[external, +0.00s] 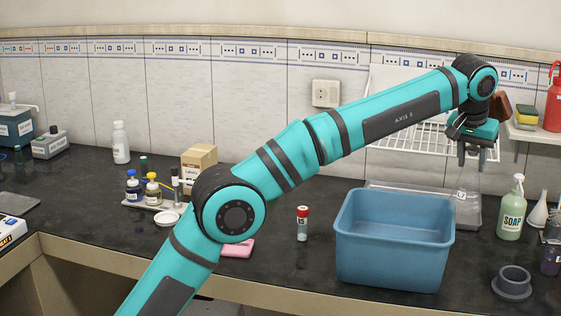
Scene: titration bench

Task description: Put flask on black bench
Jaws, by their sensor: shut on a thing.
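A clear glass flask (468,187) is at the right in the external view, behind and right of the blue tub. My gripper (474,153) is above it with its fingers pointing down, shut on the flask's neck. The flask is upright and transparent. I cannot tell whether its base touches the surface under it. The black bench (290,211) runs across the whole view along the tiled wall.
A blue tub (393,253) stands at the bench's front right. A soap bottle (512,210), a grey ring (512,281) and a white funnel (538,212) stand to the right. A red-capped vial (302,224) stands left of the tub. A white wire rack (420,138) is behind.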

